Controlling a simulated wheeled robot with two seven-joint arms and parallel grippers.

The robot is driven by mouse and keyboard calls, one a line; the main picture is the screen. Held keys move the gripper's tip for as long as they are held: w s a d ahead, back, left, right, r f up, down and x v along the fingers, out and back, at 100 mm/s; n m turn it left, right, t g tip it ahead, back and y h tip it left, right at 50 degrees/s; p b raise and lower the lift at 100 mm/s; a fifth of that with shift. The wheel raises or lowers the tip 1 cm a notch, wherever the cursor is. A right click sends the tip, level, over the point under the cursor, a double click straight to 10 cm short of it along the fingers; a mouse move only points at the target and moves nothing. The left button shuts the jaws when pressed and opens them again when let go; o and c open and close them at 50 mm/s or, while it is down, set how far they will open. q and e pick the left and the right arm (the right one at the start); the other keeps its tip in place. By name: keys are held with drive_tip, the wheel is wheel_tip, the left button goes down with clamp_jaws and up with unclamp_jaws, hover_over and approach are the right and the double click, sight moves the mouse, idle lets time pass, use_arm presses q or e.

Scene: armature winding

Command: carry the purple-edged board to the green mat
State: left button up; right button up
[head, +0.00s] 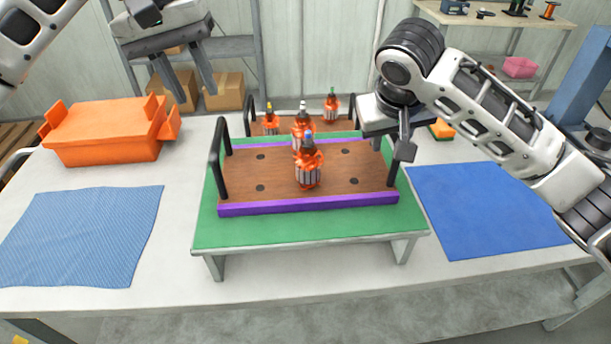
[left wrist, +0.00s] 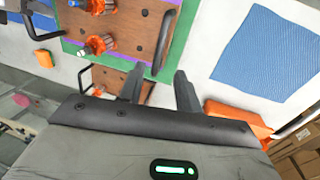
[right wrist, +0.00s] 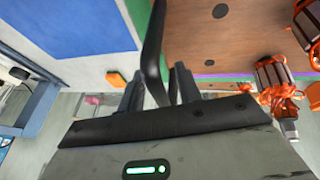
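The purple-edged board (head: 270,206), brown with a black handle at each end, lies over the green mat (head: 310,229) on a low raised stand. An orange-wound armature (head: 308,172) stands upright on it. My left gripper (head: 190,95) is open and empty, above and behind the board's left end.
Another brown board (head: 345,124) with armatures is behind the stand. An orange bin (head: 105,138) and a light-blue mat (head: 80,235) lie left; a blue mat (head: 490,210) lies right. Cardboard boxes (head: 225,92) are behind the table. The front table strip is clear.

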drive_tip(key=shift+r, duration=0.15)
use_arm(q)
drive_tip(key=shift+a+r, duration=0.2)
drive_tip(key=shift+r, duration=0.85)
use_arm(e)
drive_tip(key=v, duration=1.1)
drive_tip(key=shift+s+r, duration=0.2)
drive_tip(key=shift+r, duration=0.1)
use_arm(q)
drive_tip(key=o, duration=0.6)
use_arm(e)
drive_tip(key=o, duration=0.6)
use_arm(q)
drive_tip(key=shift+r, duration=0.2)
use_arm(e)
drive_tip(key=shift+r, duration=0.1)
